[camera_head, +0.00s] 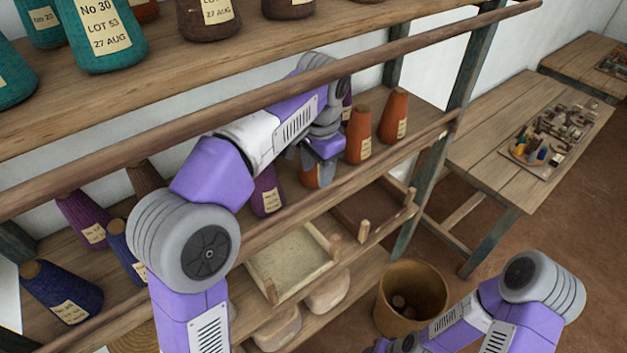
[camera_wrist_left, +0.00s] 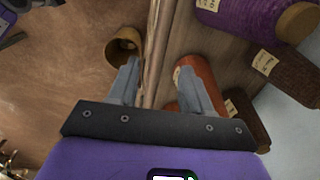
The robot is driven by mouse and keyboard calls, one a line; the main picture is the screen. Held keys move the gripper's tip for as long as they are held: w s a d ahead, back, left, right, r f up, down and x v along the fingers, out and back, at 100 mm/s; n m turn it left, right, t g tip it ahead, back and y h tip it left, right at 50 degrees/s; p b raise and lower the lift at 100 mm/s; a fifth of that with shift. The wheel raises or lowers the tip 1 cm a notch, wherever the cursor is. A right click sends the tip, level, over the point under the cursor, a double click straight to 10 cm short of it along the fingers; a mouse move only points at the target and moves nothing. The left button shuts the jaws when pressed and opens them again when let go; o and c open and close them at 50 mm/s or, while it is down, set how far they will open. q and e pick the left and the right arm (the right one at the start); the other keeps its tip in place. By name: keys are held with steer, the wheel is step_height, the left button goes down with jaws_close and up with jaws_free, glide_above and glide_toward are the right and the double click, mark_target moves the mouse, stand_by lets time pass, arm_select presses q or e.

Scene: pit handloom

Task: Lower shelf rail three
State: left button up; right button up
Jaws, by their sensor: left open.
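A long brown wooden rail (camera_head: 290,212) runs along the front edge of the middle shelf; another rail (camera_head: 300,85) runs along the shelf above. I cannot tell by number which is rail three. My left gripper (camera_head: 318,170) reaches past the upper rail and points down at the middle shelf, beside the orange cones. In the left wrist view the rail (camera_wrist_left: 155,45) runs lengthwise between the open fingers of the left gripper (camera_wrist_left: 158,68), with a gap to the right finger. Whether the left finger touches it is unclear. My right arm shows at lower right; its gripper is out of frame.
Orange cones (camera_head: 358,135) stand close to my left gripper, and one shows by a finger in the left wrist view (camera_wrist_left: 200,78). Teal cones (camera_head: 100,35) stand above. A tray (camera_head: 290,262) and a bin (camera_head: 411,298) sit below. A table (camera_head: 490,125) stands at right.

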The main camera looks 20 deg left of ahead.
mark_target(314, 193)
arm_select(q)
steer(key=f, duration=0.7)
steer(key=shift+a+f+b, duration=0.1)
steer(key=shift+a+b, duration=0.15)
steer(key=shift+b, duration=0.15)
jaws_close()
